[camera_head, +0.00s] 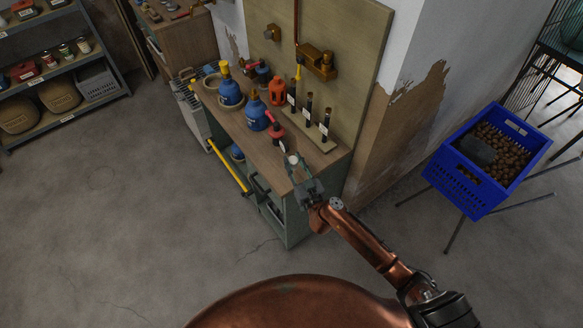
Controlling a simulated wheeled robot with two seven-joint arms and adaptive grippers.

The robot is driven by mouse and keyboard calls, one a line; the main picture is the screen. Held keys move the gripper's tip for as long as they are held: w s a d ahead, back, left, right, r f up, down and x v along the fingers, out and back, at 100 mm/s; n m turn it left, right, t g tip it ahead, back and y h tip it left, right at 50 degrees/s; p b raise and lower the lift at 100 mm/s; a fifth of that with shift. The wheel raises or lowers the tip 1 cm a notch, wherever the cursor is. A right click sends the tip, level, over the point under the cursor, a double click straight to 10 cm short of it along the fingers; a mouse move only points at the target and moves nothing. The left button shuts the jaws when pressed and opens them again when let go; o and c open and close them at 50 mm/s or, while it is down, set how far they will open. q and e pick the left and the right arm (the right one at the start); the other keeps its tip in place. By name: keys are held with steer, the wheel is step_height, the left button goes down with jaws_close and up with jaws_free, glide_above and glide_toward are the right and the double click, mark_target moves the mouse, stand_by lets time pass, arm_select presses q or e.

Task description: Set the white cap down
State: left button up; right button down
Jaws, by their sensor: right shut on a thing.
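The white cap (293,159) is a small pale piece at the tips of my right gripper (295,167). My right gripper is shut on it, over the near right end of the wooden workbench top (262,150). I cannot tell whether the cap touches the bench top or is held just above it. The fingers hide part of the cap. My left gripper is not in view.
Dark tubes (307,110) stand in a wooden rack (312,137) behind. A blue crate (466,183) stands right. The bench top's front right corner is clear.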

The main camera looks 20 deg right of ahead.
mark_target(292, 166)
steer(key=shift+w+a+f, duration=0.1)
steer(key=shift+w+f, duration=0.2)
steer(key=shift+f, duration=0.1)
steer(key=f+b, duration=0.1)
steer(key=f, duration=0.1)
steer(key=f+b, duration=0.1)
steer(key=f, duration=0.1)
steer(key=shift+w+a+b, duration=0.15)
steer(key=shift+w+b, duration=0.15)
steer(key=shift+r, duration=0.2)
steer(key=shift+f, duration=0.15)
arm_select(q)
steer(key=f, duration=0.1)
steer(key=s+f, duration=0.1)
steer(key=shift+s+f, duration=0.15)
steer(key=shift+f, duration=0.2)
arm_select(e)
steer(key=c, duration=1.5)
jaws_free()
